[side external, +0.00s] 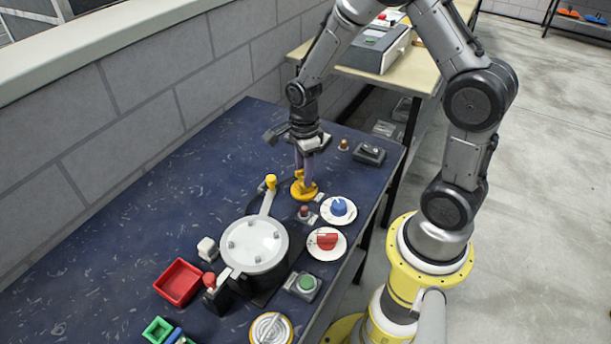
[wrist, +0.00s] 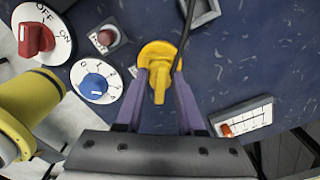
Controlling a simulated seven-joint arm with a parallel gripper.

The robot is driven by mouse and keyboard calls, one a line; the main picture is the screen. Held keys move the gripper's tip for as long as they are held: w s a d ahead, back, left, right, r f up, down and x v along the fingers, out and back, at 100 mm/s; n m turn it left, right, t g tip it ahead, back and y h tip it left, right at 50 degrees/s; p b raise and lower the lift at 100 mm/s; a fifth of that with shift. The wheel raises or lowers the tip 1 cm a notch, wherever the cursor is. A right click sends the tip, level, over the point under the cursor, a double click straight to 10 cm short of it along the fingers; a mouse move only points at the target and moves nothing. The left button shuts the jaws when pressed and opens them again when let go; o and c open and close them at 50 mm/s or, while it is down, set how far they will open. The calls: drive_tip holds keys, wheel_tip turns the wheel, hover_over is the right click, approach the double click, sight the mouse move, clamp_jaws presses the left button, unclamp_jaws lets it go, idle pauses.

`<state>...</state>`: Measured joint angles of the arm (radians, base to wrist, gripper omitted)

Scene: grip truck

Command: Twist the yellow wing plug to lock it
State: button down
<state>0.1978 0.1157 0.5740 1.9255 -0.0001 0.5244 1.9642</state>
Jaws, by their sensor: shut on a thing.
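The yellow wing plug (side external: 304,190) sits on the blue table, left of the blue dial in the side external view. It has a round yellow base and a raised wing. In the wrist view the yellow wing plug (wrist: 157,62) lies at the tips of my gripper. My gripper (side external: 303,177) points down at the plug from above. Its two purple fingers (wrist: 160,86) are shut on the wing, one on each side. The contact faces of the fingers are partly hidden.
A blue dial (side external: 338,207) and red switch (side external: 327,241) lie close by. A small red-brown button (side external: 304,212) stands just in front of the plug. A lidded pot (side external: 253,245) with a yellow-tipped handle stands to the left. The table's back left is clear.

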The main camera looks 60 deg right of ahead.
drive_tip(key=m, duration=0.4)
drive_tip(key=shift+s+f+m, duration=0.15)
drive_tip(key=shift+f+m, duration=0.05)
drive_tip(key=shift+m, duration=0.2)
drive_tip(key=c, duration=0.8)
unclamp_jaws()
drive_tip(key=shift+r, duration=0.1)
drive_tip(key=shift+r, duration=0.1)
drive_tip(key=shift+r, duration=3.75)
